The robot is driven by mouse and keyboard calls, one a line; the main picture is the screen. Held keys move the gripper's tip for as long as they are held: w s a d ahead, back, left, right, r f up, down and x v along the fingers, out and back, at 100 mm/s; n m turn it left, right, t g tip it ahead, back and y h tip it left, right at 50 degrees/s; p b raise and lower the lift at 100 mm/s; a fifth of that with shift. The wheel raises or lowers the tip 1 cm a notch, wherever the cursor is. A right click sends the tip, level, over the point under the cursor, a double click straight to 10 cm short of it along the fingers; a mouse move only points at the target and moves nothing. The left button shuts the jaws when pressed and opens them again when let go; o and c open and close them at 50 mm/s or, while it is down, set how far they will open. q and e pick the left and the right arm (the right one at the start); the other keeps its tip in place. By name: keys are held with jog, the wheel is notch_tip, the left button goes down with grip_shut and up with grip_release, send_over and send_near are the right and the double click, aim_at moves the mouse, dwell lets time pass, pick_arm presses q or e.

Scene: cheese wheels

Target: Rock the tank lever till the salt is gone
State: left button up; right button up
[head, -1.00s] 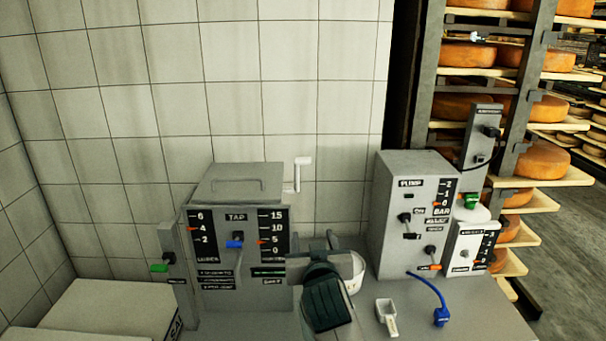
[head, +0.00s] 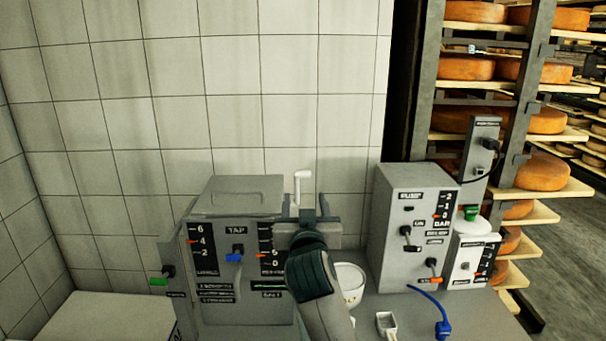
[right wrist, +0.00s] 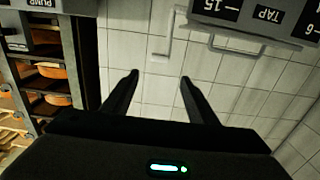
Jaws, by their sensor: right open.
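The grey tank (head: 235,195) with TAP on its front stands against the tiled wall. Its white lever (head: 302,180) stands up at the tank's right side, with a short grip at the top. The lever also shows in the right wrist view (right wrist: 166,38), turned upside down. My right gripper (head: 307,203) is open and empty, just below the lever's grip in the head view. In the right wrist view its fingertips (right wrist: 159,77) are spread, with the lever's grip ahead between them; I see no contact. No salt can be made out. My left gripper is not in view.
A white bowl (head: 350,277) and a small scoop (head: 387,325) are on the bench right of my arm. The pump box (head: 400,225) stands further right, with a blue cable (head: 435,305) in front. Cheese shelves (head: 545,205) are behind it. The wall above the tank is clear.

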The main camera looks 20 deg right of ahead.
jog(key=p, duration=0.2)
send_near(303, 175)
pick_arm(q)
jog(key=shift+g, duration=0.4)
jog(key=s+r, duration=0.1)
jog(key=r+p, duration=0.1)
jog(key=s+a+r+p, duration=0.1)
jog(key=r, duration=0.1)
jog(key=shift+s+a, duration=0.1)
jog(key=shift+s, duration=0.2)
pick_arm(e)
jog(key=x, duration=1.1)
grip_shut()
jog(key=shift+w, duration=0.1)
